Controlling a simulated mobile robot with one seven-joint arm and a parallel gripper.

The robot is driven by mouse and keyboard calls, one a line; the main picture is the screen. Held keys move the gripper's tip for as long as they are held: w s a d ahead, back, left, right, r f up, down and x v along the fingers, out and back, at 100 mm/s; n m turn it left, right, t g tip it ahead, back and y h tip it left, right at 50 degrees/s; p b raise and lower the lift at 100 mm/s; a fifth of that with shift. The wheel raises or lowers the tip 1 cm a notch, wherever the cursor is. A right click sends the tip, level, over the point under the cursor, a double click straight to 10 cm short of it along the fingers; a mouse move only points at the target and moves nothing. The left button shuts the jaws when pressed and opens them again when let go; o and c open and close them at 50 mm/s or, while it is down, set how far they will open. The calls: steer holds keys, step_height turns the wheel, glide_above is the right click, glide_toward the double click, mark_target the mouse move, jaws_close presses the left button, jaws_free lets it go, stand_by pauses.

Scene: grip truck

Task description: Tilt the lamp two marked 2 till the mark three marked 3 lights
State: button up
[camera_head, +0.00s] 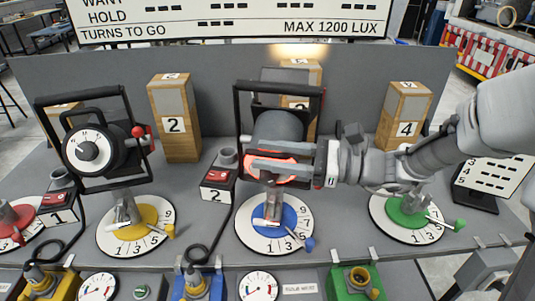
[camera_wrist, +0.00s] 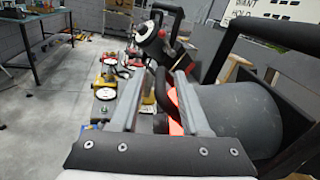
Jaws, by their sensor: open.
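Lamp two (camera_head: 278,128) is a dark grey can in a black square yoke above the blue dial (camera_head: 272,217), beside a box marked 2 (camera_head: 217,187). Its back faces me and partly shows red. The wooden mark three (camera_head: 313,72) stands behind it, its number mostly hidden by the lamp and yoke. A warm light patch lies on the wall top around that block. My gripper (camera_head: 247,160) reaches in from the right across the lamp's back, open. In the wrist view, the fingers (camera_wrist: 160,74) stand either side of a dark curved handle (camera_wrist: 163,92), with the lamp can (camera_wrist: 245,115) to the right.
Lamp one (camera_head: 93,148) stands left over a yellow dial (camera_head: 133,228). Wooden marks 2 (camera_head: 175,105) and 4 (camera_head: 405,105) stand behind. A green dial (camera_head: 407,212) sits under my arm. Gauges and coloured fixtures line the front edge. Black cables lie on the bench.

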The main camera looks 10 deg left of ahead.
steer(key=shift+a, duration=0.35)
jaws_close()
stand_by(1.2)
